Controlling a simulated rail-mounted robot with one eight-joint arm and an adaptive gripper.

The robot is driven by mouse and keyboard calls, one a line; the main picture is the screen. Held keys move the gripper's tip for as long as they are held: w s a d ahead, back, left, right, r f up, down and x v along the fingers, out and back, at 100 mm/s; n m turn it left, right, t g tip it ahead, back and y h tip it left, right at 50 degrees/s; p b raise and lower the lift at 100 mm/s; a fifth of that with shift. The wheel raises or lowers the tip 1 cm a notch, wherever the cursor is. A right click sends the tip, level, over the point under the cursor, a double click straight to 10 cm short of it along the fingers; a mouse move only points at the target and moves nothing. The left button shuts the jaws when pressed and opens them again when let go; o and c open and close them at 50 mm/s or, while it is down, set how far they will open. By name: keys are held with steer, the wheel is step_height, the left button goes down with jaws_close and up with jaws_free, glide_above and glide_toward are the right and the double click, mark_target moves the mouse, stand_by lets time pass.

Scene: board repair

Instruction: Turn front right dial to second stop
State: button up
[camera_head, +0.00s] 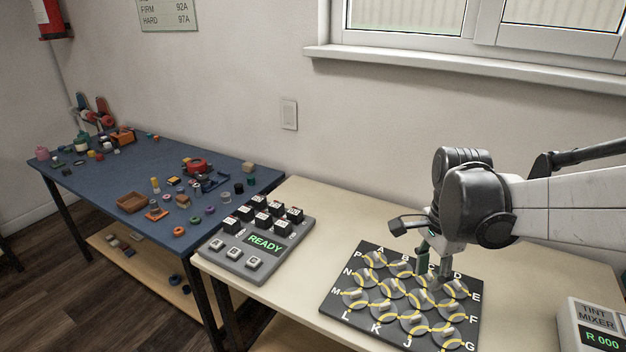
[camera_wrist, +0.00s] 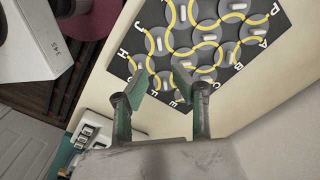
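A dark board (camera_head: 334,306) carries rows of round grey dials with raised handles and yellow curved lines, with white letters along its edges. The front right dial (camera_head: 446,337) is at the board's near right corner in the head view. In the wrist view, the board's lettered end (camera_wrist: 122,66) is ahead of the fingers. My gripper (camera_head: 431,272) is over the board's back right part, behind the front right dial. In the wrist view my gripper (camera_wrist: 161,74) has its two green fingers apart with nothing held. The fingers hide some dials; whether they touch any, I cannot tell.
A grey panel with black switches and a READY display (camera_head: 265,243) stands left of the board. A tint mixer box (camera_head: 597,328) is at the right. A blue table (camera_head: 110,178) with many small parts is further left. Bare tabletop surrounds the board.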

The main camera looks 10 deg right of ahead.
mark_target(416, 317)
step_height(416, 317, down, 14)
steer(key=b, duration=0.3)
steer(key=shift+d+b, duration=0.1)
steer(key=shift+b, duration=0.25)
steer(key=shift+c, duration=0.3)
jaws_close()
